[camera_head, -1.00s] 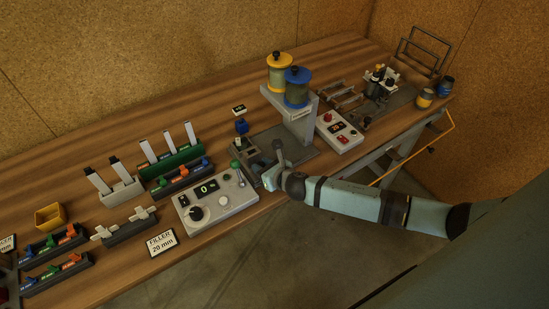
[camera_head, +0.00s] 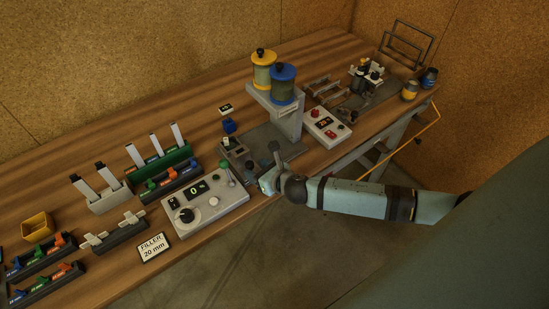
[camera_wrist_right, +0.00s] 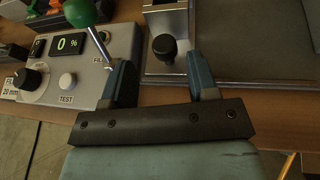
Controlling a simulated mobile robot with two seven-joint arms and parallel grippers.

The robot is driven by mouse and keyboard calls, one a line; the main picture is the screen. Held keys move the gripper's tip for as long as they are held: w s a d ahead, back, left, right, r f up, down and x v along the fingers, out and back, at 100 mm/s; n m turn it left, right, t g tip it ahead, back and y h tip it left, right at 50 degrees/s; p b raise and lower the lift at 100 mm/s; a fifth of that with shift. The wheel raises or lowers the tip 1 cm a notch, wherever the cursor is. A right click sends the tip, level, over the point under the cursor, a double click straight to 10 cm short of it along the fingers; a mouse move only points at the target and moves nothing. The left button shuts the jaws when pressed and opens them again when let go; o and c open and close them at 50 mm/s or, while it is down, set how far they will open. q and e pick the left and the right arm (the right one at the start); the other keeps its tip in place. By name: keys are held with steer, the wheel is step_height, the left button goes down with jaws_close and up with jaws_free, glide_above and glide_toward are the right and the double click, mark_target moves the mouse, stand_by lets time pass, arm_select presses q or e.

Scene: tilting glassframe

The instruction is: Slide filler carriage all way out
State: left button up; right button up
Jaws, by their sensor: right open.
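The filler station's grey base plate (camera_head: 290,151) lies on the bench with a carriage block (camera_head: 232,146) at its left side. In the right wrist view, a metal slide (camera_wrist_right: 166,18) carries a round black knob (camera_wrist_right: 163,48), which I take to be the carriage's handle. My right gripper (camera_head: 264,182) is at the bench's front edge, in front of the station. In the wrist view it (camera_wrist_right: 160,82) is open and empty, its fingers on either side of the knob's line and nearer the camera. No contact shows. My left gripper is out of view.
A control box (camera_head: 205,205) reading 0 with a green-knobbed lever (camera_head: 222,164) stands close left of my gripper. A red-buttoned box (camera_head: 327,127) stands right. A "FILLER 20 mm" card (camera_head: 154,247) lies in front.

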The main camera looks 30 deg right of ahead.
steer(key=v, duration=0.9)
steer(key=shift+s+b, duration=0.4)
steer(key=shift+b, duration=0.05)
steer(key=shift+r, duration=0.1)
steer(key=s+a+f+m, duration=0.2)
steer(key=s+m, duration=0.2)
steer(key=m, duration=0.7)
steer(key=s+a+f+m+g, duration=0.1)
steer(key=s+m, duration=0.4)
steer(key=m, duration=0.7)
steer(key=s+a+f+m+g, duration=0.1)
steer(key=s+a+f+m, duration=0.2)
steer(key=m, duration=0.9)
steer(key=shift+s+a+f, duration=0.4)
steer(key=shift+s+f, duration=0.3)
steer(key=shift+f, duration=0.55)
